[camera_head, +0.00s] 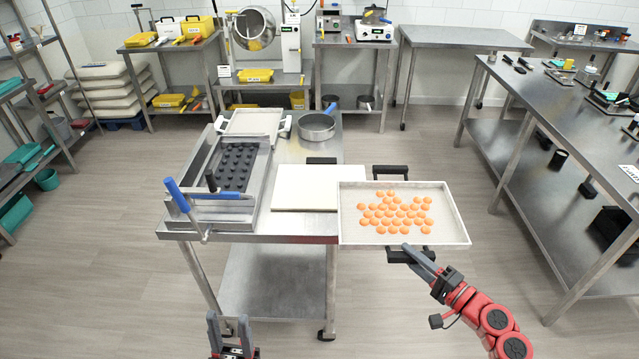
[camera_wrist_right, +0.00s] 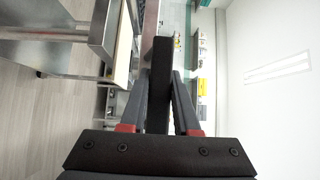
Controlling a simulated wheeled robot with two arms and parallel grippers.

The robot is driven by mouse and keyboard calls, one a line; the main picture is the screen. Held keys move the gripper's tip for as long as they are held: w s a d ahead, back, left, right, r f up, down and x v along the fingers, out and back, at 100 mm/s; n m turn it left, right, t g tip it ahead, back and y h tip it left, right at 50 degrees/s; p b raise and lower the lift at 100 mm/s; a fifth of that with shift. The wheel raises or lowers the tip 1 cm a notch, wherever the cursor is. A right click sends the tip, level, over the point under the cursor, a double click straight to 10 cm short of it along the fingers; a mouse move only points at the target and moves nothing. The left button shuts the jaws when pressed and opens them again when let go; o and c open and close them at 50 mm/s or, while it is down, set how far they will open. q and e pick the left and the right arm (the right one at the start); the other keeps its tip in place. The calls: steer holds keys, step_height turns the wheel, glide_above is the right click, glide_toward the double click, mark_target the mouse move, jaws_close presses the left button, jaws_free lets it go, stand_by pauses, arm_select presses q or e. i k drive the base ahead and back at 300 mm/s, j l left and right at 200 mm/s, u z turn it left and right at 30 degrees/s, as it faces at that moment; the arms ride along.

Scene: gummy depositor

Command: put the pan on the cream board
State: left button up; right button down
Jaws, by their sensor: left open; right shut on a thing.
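A shallow rectangular pan (camera_head: 350,229) with a pale rim and black handles on its far and near sides carries several orange round gummies (camera_head: 390,212). My right gripper (camera_head: 414,253) is shut on the near black handle, which also shows as a dark bar between the fingers in the right wrist view (camera_wrist_right: 161,85). The pan is beyond the table's right edge, and its left edge overlaps the board's right part in the picture. The cream board (camera_head: 302,187) lies bare on the steel table. My left gripper (camera_head: 230,325) is open and empty, low at the bottom edge.
On the steel table (camera_head: 280,228), a dark mould in a metal frame (camera_head: 240,165) with a blue-handled lever (camera_head: 178,195) stands left of the board. A white tray (camera_head: 252,122) and a round pot (camera_head: 316,126) stand behind. A long bench (camera_head: 520,105) is at right, with open floor between.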

mark_target(329, 190)
steer(key=i+j, duration=0.35)
steer(key=j, duration=0.15)
steer(key=i+j, duration=0.35)
steer(key=j, duration=0.1)
